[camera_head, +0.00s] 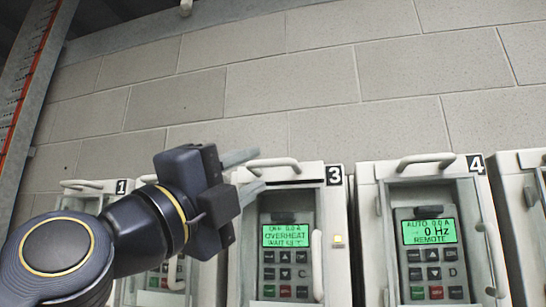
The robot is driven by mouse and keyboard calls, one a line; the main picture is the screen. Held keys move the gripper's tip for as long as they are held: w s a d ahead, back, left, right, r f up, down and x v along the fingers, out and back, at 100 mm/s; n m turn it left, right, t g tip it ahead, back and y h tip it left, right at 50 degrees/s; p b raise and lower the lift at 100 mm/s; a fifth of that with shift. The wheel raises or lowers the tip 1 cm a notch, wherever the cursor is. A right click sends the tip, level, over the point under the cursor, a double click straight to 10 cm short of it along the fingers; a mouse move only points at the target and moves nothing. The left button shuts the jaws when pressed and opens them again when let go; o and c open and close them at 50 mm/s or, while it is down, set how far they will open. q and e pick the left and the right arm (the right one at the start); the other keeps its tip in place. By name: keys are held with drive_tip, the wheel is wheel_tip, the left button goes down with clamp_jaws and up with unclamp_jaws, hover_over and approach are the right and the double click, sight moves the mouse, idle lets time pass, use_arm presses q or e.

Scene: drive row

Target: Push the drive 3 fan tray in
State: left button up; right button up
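Drive 3 (336,225) is a pale cabinet with the number 3 at its upper right. Its green screen (286,236) reads OVERHEAT. A pale bar handle (274,163) runs along its top front, where the fan tray seems to be; I cannot tell how far the tray stands out. My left gripper (259,172) is at the top left of drive 3. Its two grey fingers are apart, one above the other, with the handle's left end between them in the picture. Contact cannot be told. My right gripper is not in view.
Drive 4 (368,240) stands to the right with a similar top handle (426,160) and a green screen reading 0 Hz. Drive 1 (75,200) is at the left, and the drive beside it is largely hidden by my arm. A block wall (300,85) rises behind.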

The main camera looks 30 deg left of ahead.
sight(266, 165)
use_arm(q)
drive_tip(key=p+x, duration=0.2)
drive_tip(key=x, duration=0.3)
drive_tip(key=shift+w+a, duration=0.1)
clamp_jaws()
